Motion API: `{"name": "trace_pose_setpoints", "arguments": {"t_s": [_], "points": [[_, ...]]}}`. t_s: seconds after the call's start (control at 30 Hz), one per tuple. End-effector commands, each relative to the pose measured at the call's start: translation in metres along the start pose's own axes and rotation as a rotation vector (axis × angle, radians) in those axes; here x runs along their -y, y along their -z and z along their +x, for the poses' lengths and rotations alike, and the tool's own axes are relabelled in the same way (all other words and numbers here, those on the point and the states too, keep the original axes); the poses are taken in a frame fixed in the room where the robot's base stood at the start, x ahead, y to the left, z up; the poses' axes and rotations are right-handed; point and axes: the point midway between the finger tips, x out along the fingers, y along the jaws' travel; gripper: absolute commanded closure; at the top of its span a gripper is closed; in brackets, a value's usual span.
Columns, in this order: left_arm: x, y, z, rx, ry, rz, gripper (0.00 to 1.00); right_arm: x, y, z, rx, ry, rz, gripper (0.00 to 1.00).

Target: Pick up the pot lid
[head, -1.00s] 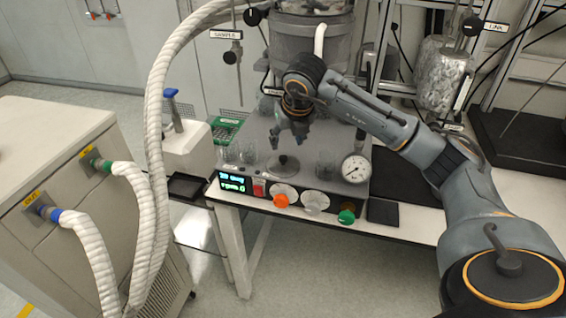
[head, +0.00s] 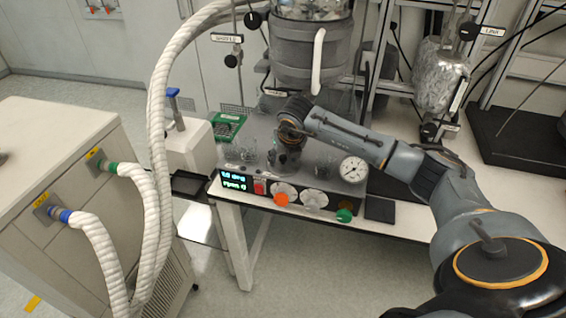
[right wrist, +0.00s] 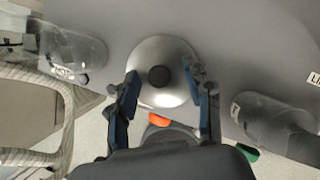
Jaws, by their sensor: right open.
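The pot lid (right wrist: 176,52) is a round silvery disc with a dark knob (right wrist: 159,76) at its middle, seen from above in the right wrist view. My right gripper (right wrist: 161,84) is open, with one blue-padded finger on each side of the knob, over the lid and apart from the knob. In the head view my right gripper (head: 286,160) points down just above the bench unit's top and hides most of the lid. The exact height gap is hard to tell. My left gripper is not in view.
Glass beakers stand on both sides, one (right wrist: 75,48) left and one (right wrist: 270,120) right in the wrist view. A pressure gauge (head: 353,169), an orange knob (head: 281,199) and a green knob (head: 344,215) line the front. A large vessel (head: 310,50) hangs behind.

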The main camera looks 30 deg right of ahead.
Motion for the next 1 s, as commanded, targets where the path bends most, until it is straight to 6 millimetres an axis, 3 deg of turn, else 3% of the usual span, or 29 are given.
{"name": "trace_pose_setpoints", "arguments": {"t_s": [0.03, 0.27, 0.67, 0.93, 1.0], "points": [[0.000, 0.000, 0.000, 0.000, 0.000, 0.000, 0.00, 0.000, 0.000, 0.000, 0.000, 0.000, 0.000, 0.52], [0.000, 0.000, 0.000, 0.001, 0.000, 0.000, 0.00, 0.000, 0.000, -0.001, 0.001, 0.000, 0.001, 0.99], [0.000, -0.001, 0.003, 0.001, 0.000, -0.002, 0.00, 0.000, -0.002, -0.003, 0.003, -0.001, 0.001, 1.00], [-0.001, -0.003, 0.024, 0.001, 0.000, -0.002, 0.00, 0.000, -0.017, -0.032, 0.010, -0.002, 0.001, 1.00], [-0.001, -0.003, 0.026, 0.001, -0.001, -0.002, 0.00, 0.001, -0.002, -0.035, 0.001, 0.000, -0.001, 1.00]]}}
